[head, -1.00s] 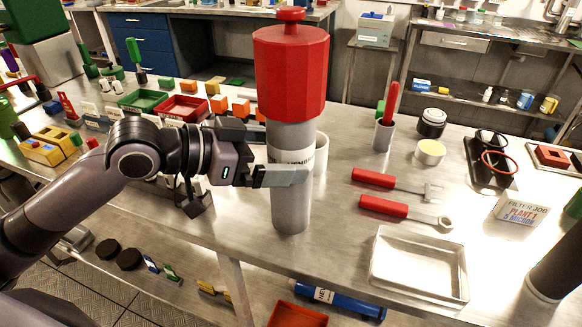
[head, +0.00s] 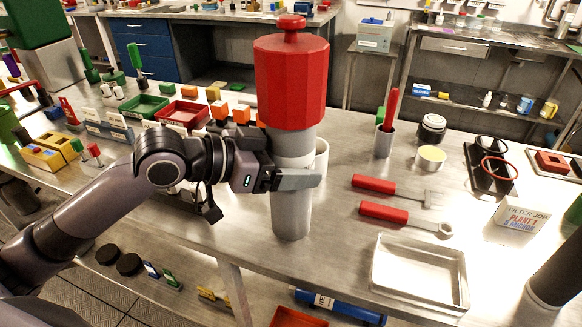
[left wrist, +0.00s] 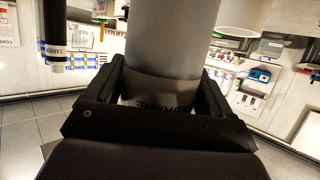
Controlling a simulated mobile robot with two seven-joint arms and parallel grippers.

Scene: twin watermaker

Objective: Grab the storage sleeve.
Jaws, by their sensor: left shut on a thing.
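The storage sleeve (head: 291,213) is a tall grey cylinder standing upright on the steel bench in the head view, under a wide red faceted cap with a knob (head: 291,80). My left gripper (head: 298,180) comes in from the left and is shut on the sleeve at mid-height. Its near finger crosses the front and hides most of the printed label. In the left wrist view the grey sleeve (left wrist: 172,40) stands between the two fingers, and part of its dark lettering shows below it. My right gripper is not in view.
A white cylinder (head: 321,160) stands close behind the sleeve. Right of it are two red-handled tools (head: 385,214), a white tray (head: 420,275) at the front edge and a dark cylinder (head: 560,265). Coloured bins (head: 182,113) stand at the back left.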

